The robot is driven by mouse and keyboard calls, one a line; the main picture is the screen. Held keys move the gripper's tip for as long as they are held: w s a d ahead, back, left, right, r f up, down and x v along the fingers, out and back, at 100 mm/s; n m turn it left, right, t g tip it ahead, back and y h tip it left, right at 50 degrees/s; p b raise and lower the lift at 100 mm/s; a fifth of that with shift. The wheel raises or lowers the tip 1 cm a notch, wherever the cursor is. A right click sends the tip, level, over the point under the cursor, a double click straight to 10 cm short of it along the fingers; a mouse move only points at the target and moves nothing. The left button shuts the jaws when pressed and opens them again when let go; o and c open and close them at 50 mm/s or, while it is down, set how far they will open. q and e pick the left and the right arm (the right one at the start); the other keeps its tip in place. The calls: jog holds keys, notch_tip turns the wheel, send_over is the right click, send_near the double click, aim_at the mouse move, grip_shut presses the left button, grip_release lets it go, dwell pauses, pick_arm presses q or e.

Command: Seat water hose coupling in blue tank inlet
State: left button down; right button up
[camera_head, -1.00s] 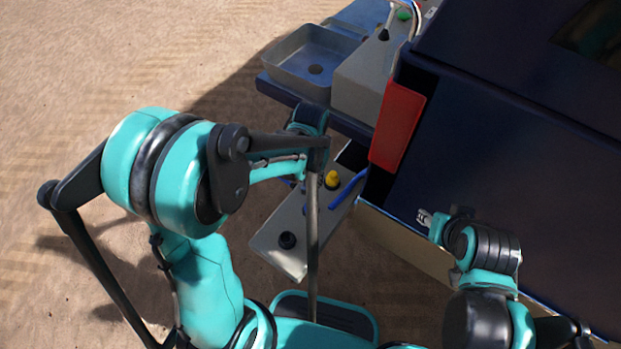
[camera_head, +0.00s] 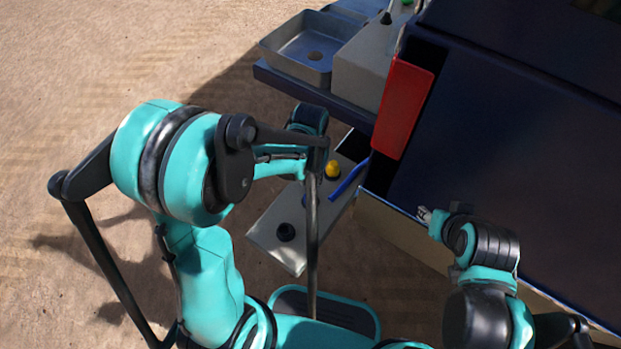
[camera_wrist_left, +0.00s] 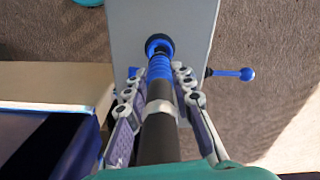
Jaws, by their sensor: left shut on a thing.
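In the left wrist view my left gripper (camera_wrist_left: 158,88) is shut on a dark hose (camera_wrist_left: 158,132) with a ribbed blue coupling (camera_wrist_left: 160,68) at its front end. In the head view the grey box (camera_head: 265,226) lies below my left arm, which hides my left gripper. My right gripper (camera_head: 425,215) is empty beside the dark blue machine body; its finger gap is too small to judge.
A blue ball-ended lever (camera_wrist_left: 232,73) sticks out right of the grey box. The head view also shows a yellow cap (camera_head: 332,169), a black round fitting (camera_head: 286,231), a red panel (camera_head: 404,108) and a grey basin (camera_head: 302,48). Open sandy ground lies left.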

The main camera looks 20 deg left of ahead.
pick_arm(q)
jog(key=shift+f+b, duration=0.35)
dwell(0.5)
jog(key=shift+f+b, duration=0.35)
jog(key=shift+f, duration=0.1)
jog(key=shift+f, duration=0.1)
jog(key=shift+f, duration=0.45)
jog(key=shift+f, duration=0.9)
dwell(0.8)
jog(key=c, duration=1.2)
grip_release()
